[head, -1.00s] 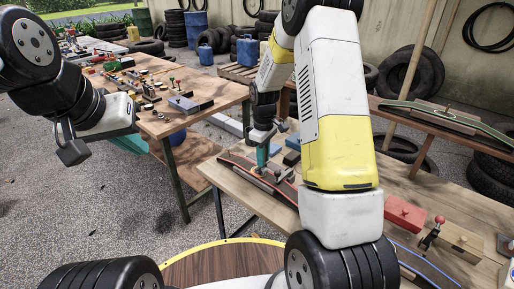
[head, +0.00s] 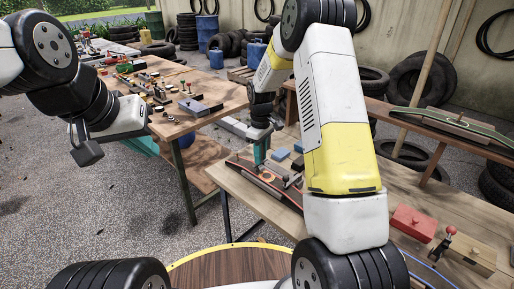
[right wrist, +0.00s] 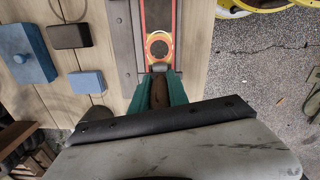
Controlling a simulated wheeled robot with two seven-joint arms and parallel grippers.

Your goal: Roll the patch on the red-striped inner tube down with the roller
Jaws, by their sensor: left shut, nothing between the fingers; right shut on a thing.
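The red-striped inner tube (head: 284,193) lies over a dark board on the near workbench; it also shows in the right wrist view (right wrist: 174,20). Its patch (right wrist: 158,37), a round piece with an orange-yellow ring, sits on the tube between the red stripes. My right gripper (head: 260,156) is over the tube with its teal fingers shut on the roller (right wrist: 160,93). The brown handle shows between the fingers and the roller's head is just below the patch in the wrist view. Contact with the patch is unclear. My left gripper (head: 86,151) is shut and empty, away from the benches.
Blue blocks (right wrist: 29,56) and a dark block (right wrist: 69,35) lie beside the tube. A red box (head: 413,222) and a wooden block with a red-knobbed tool (head: 466,252) are at right. A green-striped tube (head: 450,125) rests on the back bench. Another bench (head: 205,143) stands left.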

